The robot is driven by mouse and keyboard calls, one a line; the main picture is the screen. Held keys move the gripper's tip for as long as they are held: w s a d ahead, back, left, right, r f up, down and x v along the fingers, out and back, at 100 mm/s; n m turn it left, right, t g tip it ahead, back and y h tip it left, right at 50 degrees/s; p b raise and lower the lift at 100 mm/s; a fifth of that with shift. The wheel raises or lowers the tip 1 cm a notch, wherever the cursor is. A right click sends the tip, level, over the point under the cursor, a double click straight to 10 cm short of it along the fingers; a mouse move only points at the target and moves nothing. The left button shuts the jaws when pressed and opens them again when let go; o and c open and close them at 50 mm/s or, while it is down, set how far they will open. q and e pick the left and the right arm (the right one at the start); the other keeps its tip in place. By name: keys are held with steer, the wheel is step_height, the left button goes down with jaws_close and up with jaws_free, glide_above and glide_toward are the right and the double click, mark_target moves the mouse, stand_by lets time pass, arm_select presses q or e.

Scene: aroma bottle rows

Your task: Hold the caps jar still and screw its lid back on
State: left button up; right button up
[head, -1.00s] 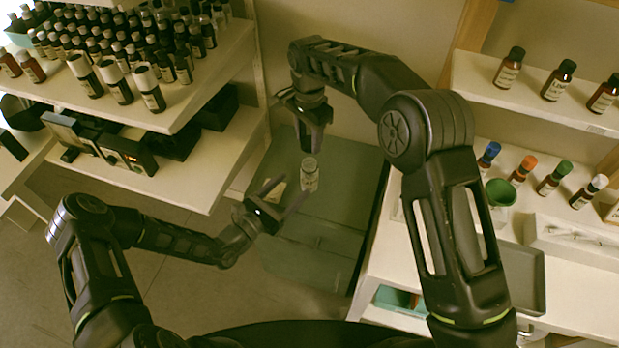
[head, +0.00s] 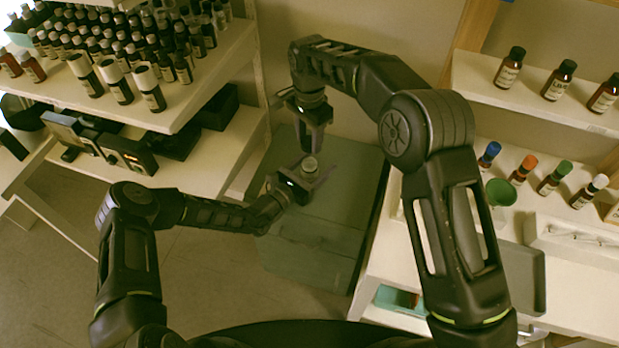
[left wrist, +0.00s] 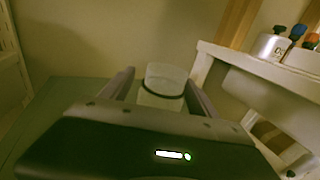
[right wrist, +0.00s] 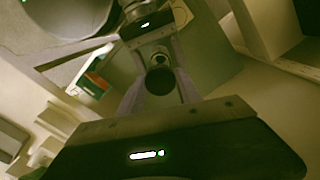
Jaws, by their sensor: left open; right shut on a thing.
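The caps jar (head: 309,166) is a small clear jar standing upright on a grey-green box top. My left gripper (head: 316,173) is open, with its fingers on either side of the jar; the left wrist view shows the jar (left wrist: 166,78) between the fingers. My right gripper (head: 308,150) points down above and just behind the jar in the head view. In the right wrist view it is shut on a dark round lid (right wrist: 159,80), with the jar (right wrist: 155,50) beyond it. The lid is hidden in the head view.
The grey-green box (head: 310,255) has free room in front of the jar. A shelf with many dark bottles (head: 120,85) stands at the left. At the right, a white table (head: 580,285) holds colour-capped bottles, a green cup (head: 500,192) and a grey tray (head: 523,280).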

arm_select(q)
steer(key=shift+c, duration=0.2)
jaws_close()
stand_by(0.6)
